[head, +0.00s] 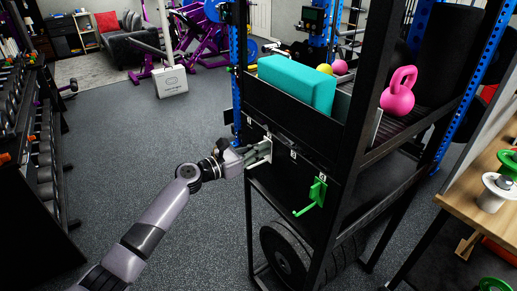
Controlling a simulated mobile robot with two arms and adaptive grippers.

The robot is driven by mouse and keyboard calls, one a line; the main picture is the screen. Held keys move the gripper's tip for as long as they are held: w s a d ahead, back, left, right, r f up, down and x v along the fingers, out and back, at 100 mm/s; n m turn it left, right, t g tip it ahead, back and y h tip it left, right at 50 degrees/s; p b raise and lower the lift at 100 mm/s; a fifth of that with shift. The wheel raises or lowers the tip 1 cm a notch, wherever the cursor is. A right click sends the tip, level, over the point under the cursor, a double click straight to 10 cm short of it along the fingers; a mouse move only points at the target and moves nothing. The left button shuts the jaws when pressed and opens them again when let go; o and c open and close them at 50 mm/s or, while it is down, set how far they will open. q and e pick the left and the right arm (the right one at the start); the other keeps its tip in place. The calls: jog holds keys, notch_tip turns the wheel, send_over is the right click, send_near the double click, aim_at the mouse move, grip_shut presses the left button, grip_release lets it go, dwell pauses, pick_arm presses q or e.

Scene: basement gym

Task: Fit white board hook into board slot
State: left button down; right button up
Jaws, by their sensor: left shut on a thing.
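A black board (287,135) with a row of small white marks is fixed to the end of a black rack. My left gripper (249,155) is shut on the white board hook (266,148) and holds it at the board's left part. The hook's plate looks close to the board face, and a white prong points left beside the fingers. I cannot tell whether the hook sits in the slot, since the gripper hides part of it. A green hook (316,193) is on the board further right, its prong pointing down and left. My right gripper is out of view.
The rack holds a teal block (297,83) and a pink kettlebell (398,92), with weight plates (285,255) below. A wooden bench (482,178) stands at right and a dumbbell rack (35,170) at left. The grey floor between is clear.

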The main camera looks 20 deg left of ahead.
pick_arm(q)
jog(key=shift+r, duration=0.1)
jog(key=c, duration=1.7)
grip_release()
jog(key=v, duration=1.2)
